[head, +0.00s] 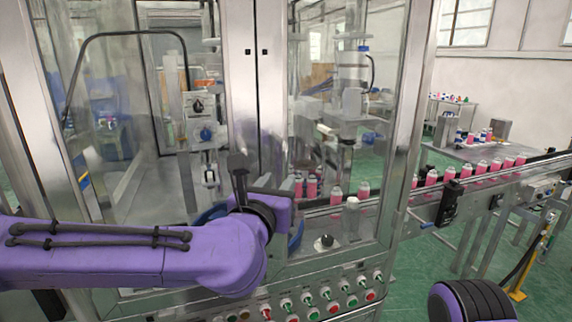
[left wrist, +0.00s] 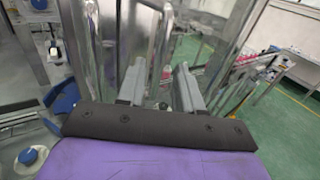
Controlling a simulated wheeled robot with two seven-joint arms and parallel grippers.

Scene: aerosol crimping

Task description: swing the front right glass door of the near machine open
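The near machine's front right glass door (head: 271,105) has a metal frame and clear glass. It looks shut in the head view, its left upright beside that of the front left door (head: 240,90). My left gripper (head: 239,168) is in front of the lower part of these two uprights. In the left wrist view the two grey fingers of my left gripper (left wrist: 160,88) stand apart, with shiny metal uprights showing between and beyond them. I cannot tell whether they touch the door. A handle on the door cannot be made out. My right gripper is not in view.
A row of push buttons (head: 310,308) lines the machine's front below the doors. A conveyor (head: 480,185) with several pink cans leaves the machine on the right. The green floor (head: 405,275) is clear just right of the machine's front corner. Part of my right arm shows at the bottom right.

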